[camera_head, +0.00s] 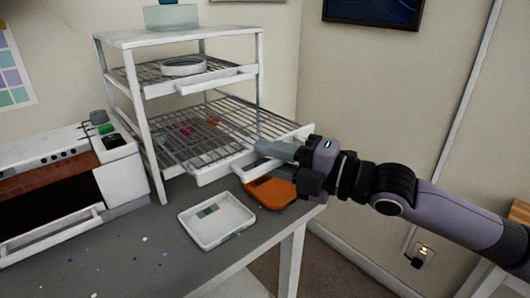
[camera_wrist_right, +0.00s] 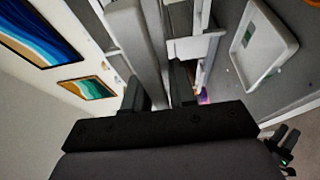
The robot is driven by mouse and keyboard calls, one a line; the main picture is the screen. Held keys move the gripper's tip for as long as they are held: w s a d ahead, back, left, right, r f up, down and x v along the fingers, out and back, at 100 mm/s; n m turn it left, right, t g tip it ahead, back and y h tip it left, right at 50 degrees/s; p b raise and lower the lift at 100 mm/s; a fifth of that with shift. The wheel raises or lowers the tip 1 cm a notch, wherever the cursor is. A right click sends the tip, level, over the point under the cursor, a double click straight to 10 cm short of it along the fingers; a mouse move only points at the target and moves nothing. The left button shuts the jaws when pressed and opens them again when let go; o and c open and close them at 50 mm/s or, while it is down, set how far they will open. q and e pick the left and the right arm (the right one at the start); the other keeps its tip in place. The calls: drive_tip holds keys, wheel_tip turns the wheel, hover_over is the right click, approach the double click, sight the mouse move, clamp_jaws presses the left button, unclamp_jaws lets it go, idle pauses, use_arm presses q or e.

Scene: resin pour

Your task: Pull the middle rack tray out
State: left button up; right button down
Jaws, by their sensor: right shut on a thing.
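A white rack (camera_head: 152,140) stands on the grey table, with wire trays on several levels. The middle rack tray (camera_head: 252,157) sticks out well past the front posts, toward the right and the camera. My right gripper (camera_head: 272,158) is at its white front edge, shut on the front part of the tray. In the right wrist view the fingers (camera_wrist_right: 160,90) stand around a pale bar of the tray; the exact contact is partly hidden. Small pink and orange bits lie on or below the tray wires; I cannot tell which.
A white shallow tray (camera_head: 217,238) and an orange tray (camera_head: 271,196) sit on the table (camera_head: 150,265) below the pulled-out tray. An upper tray (camera_head: 200,88) holds a round white dish (camera_head: 184,67). An oven-like box (camera_head: 50,190) stands at left.

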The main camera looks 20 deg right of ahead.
sight(285, 162)
drive_tip(key=shift+r, duration=0.2)
drive_tip(key=c, duration=1.1)
unclamp_jaws()
drive_tip(key=shift+s, duration=0.1)
drive_tip(key=shift+f, duration=0.1)
drive_tip(key=shift+f+b+v, duration=0.2)
drive_tip(key=shift+b+v, duration=0.55)
drive_tip(key=shift+v, duration=1.6)
drive_tip(key=shift+b+v, duration=0.7)
drive_tip(key=shift+v, duration=0.5)
drive_tip(key=shift+r, duration=0.25)
